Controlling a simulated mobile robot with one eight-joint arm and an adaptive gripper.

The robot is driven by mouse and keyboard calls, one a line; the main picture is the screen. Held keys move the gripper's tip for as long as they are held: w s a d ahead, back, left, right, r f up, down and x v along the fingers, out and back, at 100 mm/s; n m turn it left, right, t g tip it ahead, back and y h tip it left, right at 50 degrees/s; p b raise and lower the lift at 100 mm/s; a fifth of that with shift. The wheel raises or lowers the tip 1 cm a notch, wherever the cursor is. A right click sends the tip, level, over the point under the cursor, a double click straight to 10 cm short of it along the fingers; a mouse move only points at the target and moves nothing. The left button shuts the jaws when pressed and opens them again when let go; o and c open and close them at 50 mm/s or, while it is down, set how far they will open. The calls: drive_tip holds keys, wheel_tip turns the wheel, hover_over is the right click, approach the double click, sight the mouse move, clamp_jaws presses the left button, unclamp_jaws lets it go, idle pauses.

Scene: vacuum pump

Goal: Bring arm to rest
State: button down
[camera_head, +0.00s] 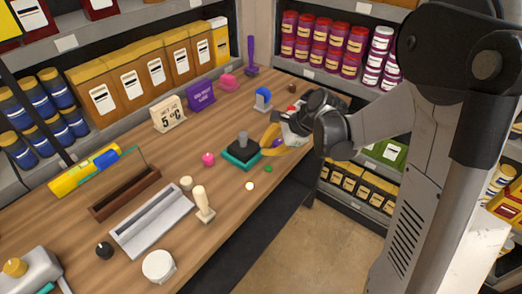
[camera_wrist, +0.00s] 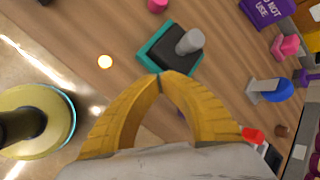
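My arm reaches in from the right in the head view, bent at its elbow. My gripper (camera_head: 268,143) hangs over the right part of the wooden table (camera_head: 225,115). In the wrist view the two curved yellow fingers of my gripper (camera_wrist: 160,75) meet at their tips, with nothing seen held at the tips. A teal base with a black top and grey knob (camera_head: 241,153) stands left of the gripper. In the wrist view this teal base (camera_wrist: 150,55) lies just beyond the fingertips; I cannot tell if they touch. A small purple thing (camera_head: 277,143) shows by the fingers.
A blue-and-white item (camera_head: 263,98) stands behind the gripper. A pink ball (camera_head: 208,159), a cream stamp-like piece (camera_head: 203,203) and a grey tray (camera_head: 152,220) lie to the left. Stocked shelves line the back and right. Open floor (camera_head: 320,240) lies before the table.

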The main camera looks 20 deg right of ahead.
drive_tip(key=shift+s+a+r+n, duration=0.1)
drive_tip(key=shift+s+r+n, duration=0.15)
drive_tip(key=shift+r+n, duration=0.05)
drive_tip(key=s+r+n+h, duration=0.1)
drive_tip(key=s+r+n, duration=0.2)
drive_tip(key=s+n, duration=0.2)
drive_tip(key=s+r+n+t+h, duration=0.1)
drive_tip(key=s+r+n+h, duration=0.1)
drive_tip(key=s+n, duration=0.4)
drive_tip(key=s+r+n+t+h, duration=0.1)
drive_tip(key=s+r+n+h, duration=0.1)
drive_tip(key=s+r+n, duration=0.3)
drive_tip(key=s+n, duration=0.1)
drive_tip(key=s, duration=0.3)
drive_tip(key=shift+s+d, duration=0.3)
drive_tip(key=shift+d, duration=0.05)
